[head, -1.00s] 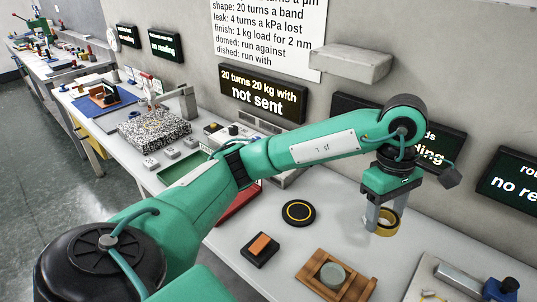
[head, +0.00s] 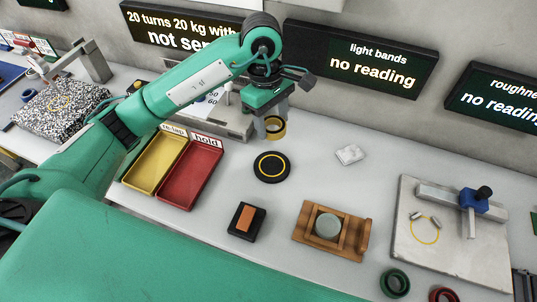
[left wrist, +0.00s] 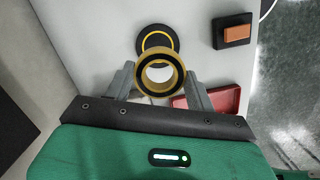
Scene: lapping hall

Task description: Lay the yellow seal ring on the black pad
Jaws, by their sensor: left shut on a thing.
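The yellow seal ring (head: 275,134) is a thick tan-yellow band with a dark inside. My left gripper (head: 271,121) is shut on it and holds it above the table. In the left wrist view the ring (left wrist: 180,75) sits between the two grey fingers. The black pad (head: 271,167) is a round disc with a thin yellow circle, flat on the table. It lies just below the held ring in the head view. In the left wrist view the pad (left wrist: 157,36) shows behind the ring, partly hidden by it. My right gripper is not in view.
Yellow (head: 153,166) and red (head: 190,174) trays stand left of the pad. A black block with an orange top (head: 246,221) and a wooden fixture (head: 332,229) lie nearer. A white crumpled piece (head: 350,154) lies right. Table around the pad is clear.

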